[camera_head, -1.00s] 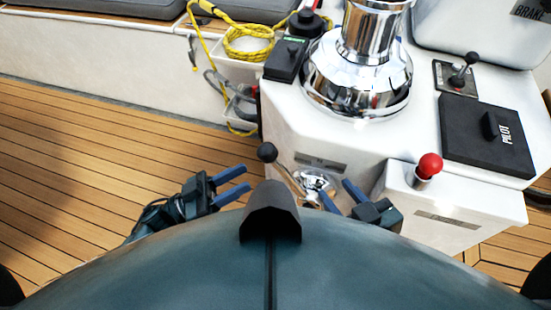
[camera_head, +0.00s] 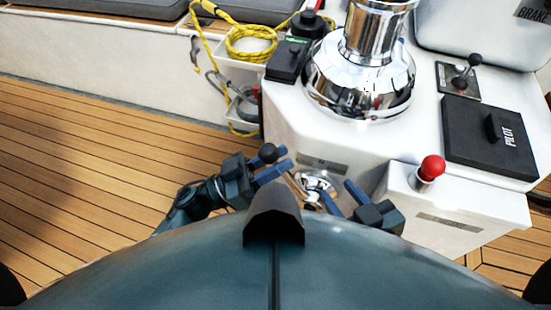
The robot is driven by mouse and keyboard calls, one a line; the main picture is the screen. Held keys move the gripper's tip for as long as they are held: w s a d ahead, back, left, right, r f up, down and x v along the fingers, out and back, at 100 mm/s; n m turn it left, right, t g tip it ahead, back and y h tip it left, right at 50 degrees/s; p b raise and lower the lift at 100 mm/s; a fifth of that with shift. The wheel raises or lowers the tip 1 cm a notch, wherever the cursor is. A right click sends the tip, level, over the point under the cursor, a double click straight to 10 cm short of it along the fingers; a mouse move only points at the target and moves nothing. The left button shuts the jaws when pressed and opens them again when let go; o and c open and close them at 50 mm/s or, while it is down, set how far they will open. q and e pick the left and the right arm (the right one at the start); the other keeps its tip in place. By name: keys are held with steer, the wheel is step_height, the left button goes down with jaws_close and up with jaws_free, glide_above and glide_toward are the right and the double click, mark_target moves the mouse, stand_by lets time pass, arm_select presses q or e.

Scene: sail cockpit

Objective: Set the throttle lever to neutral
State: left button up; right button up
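The throttle lever, as I take it, has a round black knob (camera_head: 268,152) and a thin metal shaft rising from a chrome base (camera_head: 316,184) on the side of the white console. The knob leans to the left, away from the base. My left gripper (camera_head: 287,160) is at the knob, its blue fingers parted. The knob overlaps the upper finger; I cannot tell whether they touch. The lower shaft is partly hidden by the fingers and my dark body. My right gripper (camera_head: 339,192) is open and empty, just right of the chrome base.
A red-knobbed lever (camera_head: 431,168) stands on the console to the right. A chrome winch (camera_head: 360,75), a black PILOT box (camera_head: 490,135) and a small black-knobbed lever (camera_head: 467,72) are further back. Yellow rope (camera_head: 250,42) lies at upper left. Wooden deck (camera_head: 90,170) is clear on the left.

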arm_select(q)
jaws_close()
steer(key=shift+w+r, duration=0.1)
steer(key=shift+r, duration=0.1)
arm_select(e)
steer(key=shift+r, duration=0.1)
